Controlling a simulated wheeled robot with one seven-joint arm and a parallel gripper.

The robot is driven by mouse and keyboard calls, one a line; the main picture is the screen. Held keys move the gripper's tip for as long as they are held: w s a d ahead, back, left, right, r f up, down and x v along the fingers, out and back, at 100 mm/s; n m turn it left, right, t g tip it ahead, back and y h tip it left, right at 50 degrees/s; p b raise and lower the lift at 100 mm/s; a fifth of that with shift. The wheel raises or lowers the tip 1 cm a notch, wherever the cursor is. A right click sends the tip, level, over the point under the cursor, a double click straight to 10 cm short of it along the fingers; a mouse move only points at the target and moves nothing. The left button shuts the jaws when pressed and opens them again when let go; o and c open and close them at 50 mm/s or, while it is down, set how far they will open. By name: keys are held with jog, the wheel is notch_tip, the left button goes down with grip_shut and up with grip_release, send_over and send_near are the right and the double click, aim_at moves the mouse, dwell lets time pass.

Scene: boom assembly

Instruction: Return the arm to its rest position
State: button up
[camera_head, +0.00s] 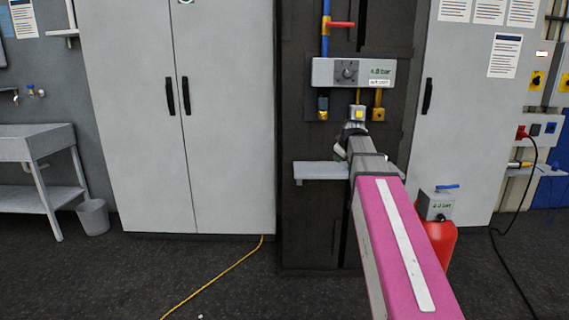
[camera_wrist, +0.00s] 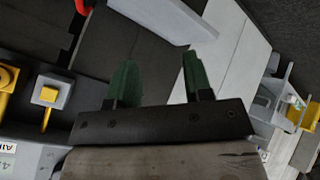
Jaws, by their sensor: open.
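My arm (camera_head: 400,240), pink with a white stripe, is stretched out from the bottom of the head view toward the dark wall panel. My gripper is at its far end, below the regulator box (camera_head: 352,73), and is small and partly hidden there by my own arm. In the wrist view my gripper (camera_wrist: 158,65) shows two green fingers spread apart. Nothing is between them. A yellow button on a grey square (camera_wrist: 45,95) is to the left of the fingers, apart from them.
A small grey shelf (camera_head: 320,171) sticks out from the dark panel (camera_head: 308,225) near my arm. A red tank (camera_head: 441,240) with a blue-handled valve stands to the right. Tall grey cabinets (camera_head: 140,120) flank the panel. A yellow cable (camera_head: 215,276) lies on the floor.

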jog(key=s+a+f+m+g, duration=0.1)
jog(key=s+f+m+g, duration=0.2)
jog(key=s+f, duration=0.6)
jog(key=s+a+f+m+g, duration=0.1)
jog(key=s+f+m+g, duration=0.1)
jog(key=s+f, duration=0.7)
jog(key=s+a+f+m+g, duration=0.2)
jog(key=s+f, duration=0.7)
jog(key=f, duration=1.1)
jog(key=shift+s+f+m+g, duration=0.25)
jog(key=shift+m+g, duration=0.55)
jog(key=shift+m, duration=0.3)
